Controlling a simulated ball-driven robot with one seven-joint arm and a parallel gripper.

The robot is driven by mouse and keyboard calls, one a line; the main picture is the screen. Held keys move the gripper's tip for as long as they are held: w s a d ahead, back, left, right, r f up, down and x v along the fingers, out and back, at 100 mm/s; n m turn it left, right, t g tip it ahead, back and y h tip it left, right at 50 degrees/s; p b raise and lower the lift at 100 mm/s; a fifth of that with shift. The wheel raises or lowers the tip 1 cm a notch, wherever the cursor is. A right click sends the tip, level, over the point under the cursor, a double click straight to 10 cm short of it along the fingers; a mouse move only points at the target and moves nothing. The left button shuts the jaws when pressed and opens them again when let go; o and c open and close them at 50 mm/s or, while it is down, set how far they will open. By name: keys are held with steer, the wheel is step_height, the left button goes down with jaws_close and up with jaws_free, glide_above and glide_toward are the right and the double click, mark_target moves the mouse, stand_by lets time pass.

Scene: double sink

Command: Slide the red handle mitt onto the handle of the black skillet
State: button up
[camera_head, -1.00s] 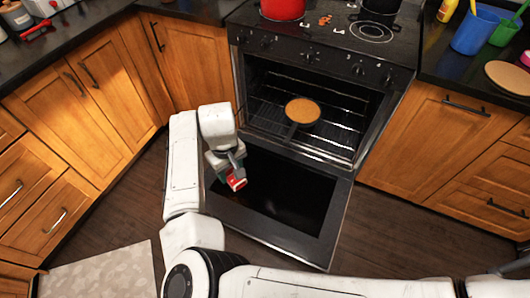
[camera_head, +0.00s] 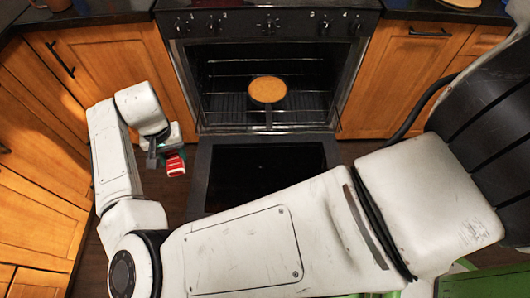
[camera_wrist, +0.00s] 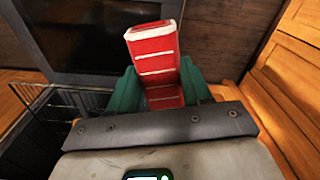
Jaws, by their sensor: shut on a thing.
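The red handle mitt (camera_wrist: 154,54), with white stripes and a pale rim at its open end, is held between the green fingers of my gripper (camera_wrist: 160,88) in the wrist view. In the head view the mitt (camera_head: 174,165) is at the left, in front of the stove and left of the open oven door. The black skillet (camera_head: 268,104) sits on the oven rack, with something orange-brown filling it. Its dark handle (camera_head: 268,118) points out toward the door opening. My gripper and the mitt are well apart from the skillet.
The oven door (camera_head: 207,180) is folded down in front of the oven. The wire rack (camera_head: 310,108) has bare room on both sides of the skillet. Wooden cabinets (camera_head: 115,70) stand close on the left, and more (camera_head: 395,85) stand on the right.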

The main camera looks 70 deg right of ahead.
mark_target(269, 119)
steer(key=s+d+f+n+b, duration=1)
steer(key=d+n+b, duration=0.2)
steer(key=n+b, duration=0.2)
steer(key=s+d+f+n+b, duration=0.9)
steer(key=d+f+n+b, duration=0.2)
steer(key=n, duration=0.7)
steer(key=d+b, duration=0.2)
steer(key=b, duration=0.1)
steer(key=shift+s+f+n, duration=0.15)
steer(key=shift+s+n, duration=0.15)
steer(key=shift+s, duration=0.05)
steer(key=shift+d+p, duration=0.1)
steer(key=shift+p, duration=0.2)
steer(key=shift+w+d+b, duration=0.55)
steer(key=shift+w+d, duration=0.35)
steer(key=shift+d, duration=1.3)
steer(key=shift+w+d+b, duration=0.6)
steer(key=shift+w+d, duration=0.35)
steer(key=shift+d, duration=1.3)
steer(key=shift+w+d+b, duration=0.55)
steer(key=shift+w+d, duration=0.35)
steer(key=shift+d, duration=1.3)
